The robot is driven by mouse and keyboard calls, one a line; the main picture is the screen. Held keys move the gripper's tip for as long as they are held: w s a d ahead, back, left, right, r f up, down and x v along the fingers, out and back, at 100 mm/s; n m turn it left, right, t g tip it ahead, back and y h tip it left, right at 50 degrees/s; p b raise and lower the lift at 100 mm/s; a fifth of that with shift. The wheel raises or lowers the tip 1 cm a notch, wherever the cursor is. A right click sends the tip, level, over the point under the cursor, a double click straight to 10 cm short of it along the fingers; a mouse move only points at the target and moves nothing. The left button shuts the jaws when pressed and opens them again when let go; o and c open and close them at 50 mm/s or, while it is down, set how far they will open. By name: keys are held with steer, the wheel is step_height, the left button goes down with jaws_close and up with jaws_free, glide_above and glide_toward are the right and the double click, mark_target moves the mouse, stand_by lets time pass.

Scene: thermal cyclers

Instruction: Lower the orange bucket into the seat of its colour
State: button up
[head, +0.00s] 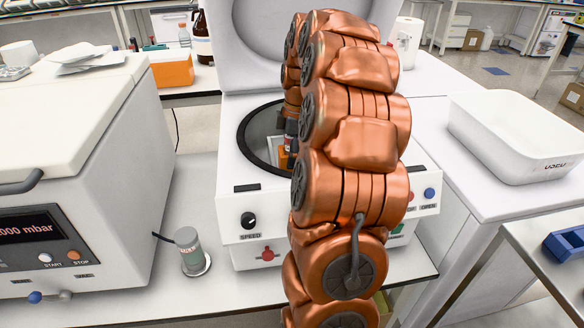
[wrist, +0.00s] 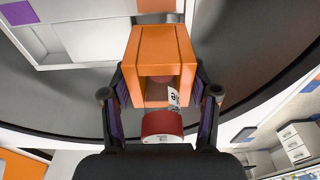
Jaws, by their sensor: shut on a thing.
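The orange bucket (wrist: 160,48) is between the two fingers of my gripper (wrist: 160,80) in the wrist view, and the gripper is shut on it. A tube with a red cap (wrist: 162,122) shows at the bucket's open near side. Behind the bucket is the pale rotor (wrist: 75,42) inside the dark bowl, with a purple patch (wrist: 18,12) at its left.
The centrifuge lid (head: 260,45) stands open behind the bowl. A white instrument (head: 75,150) is on the left, with a small capped container (head: 188,250) beside it. A white tub (head: 520,150) and a blue rack (head: 565,244) are on the right.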

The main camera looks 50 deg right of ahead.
steer(key=shift+f, duration=2.45)
steer(key=shift+f, duration=0.2)
steer(key=o, duration=1.5)
steer(key=shift+c, duration=0.2)
steer(key=shift+r, duration=0.1)
step_height(320, 180, up, 12)
steer(key=d, duration=0.1)
steer(key=shift+s, duration=0.45)
